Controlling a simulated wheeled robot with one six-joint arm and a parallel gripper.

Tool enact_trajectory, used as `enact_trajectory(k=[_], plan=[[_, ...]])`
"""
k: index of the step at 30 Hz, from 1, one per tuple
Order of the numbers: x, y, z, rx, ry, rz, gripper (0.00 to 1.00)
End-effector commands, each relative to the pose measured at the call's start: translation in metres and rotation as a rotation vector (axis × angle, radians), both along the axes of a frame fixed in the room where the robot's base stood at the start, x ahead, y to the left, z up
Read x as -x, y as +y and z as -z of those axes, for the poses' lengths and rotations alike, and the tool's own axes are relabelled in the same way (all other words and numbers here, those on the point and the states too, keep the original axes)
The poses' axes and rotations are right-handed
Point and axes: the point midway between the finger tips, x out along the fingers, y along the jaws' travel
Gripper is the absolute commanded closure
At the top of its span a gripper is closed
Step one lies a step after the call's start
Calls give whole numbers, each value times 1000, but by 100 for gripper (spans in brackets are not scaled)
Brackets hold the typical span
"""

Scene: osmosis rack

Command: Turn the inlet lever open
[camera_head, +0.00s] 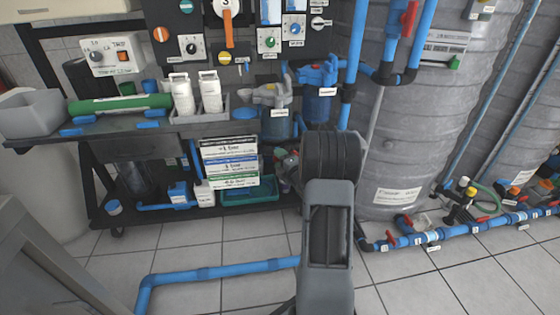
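Several levers show, and I cannot read which one is marked as the inlet. An orange lever (227,28) hangs upright on the dark panel, below a dial marked 3. A red lever (409,20) sits on the blue pipe at the top, before the grey tank. Low down, a red lever (387,246) sits on the blue floor pipe at the tank's foot, with more small red handles to its right. My arm rises from the bottom centre. Its fingertips do not show, so I cannot see my gripper or what it is near.
A rack shelf (90,127) holds white bottles (181,95), a green cylinder (120,104) and blue filter housings (318,100). Labelled boxes (230,165) stand below. The large grey tank (400,150) fills the right. A blue pipe (215,273) crosses the tiled floor; a grey cabinet (45,265) stands at left.

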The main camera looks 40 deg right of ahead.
Motion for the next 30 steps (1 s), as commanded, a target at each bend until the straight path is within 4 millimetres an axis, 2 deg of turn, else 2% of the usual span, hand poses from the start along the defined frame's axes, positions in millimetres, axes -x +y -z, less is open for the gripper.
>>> enact_trajectory(k=[7, 11, 14, 24, 30], plan=[[1, 0, 0, -2, 0, 1, 47], [10, -1, -1, -2, 1, 3, 47], [25, 0, -2, -3, 1, 3, 47], [94, 4, -2, -2, 2, 4, 47], [122, 6, -2, -2, 0, 2, 47]])
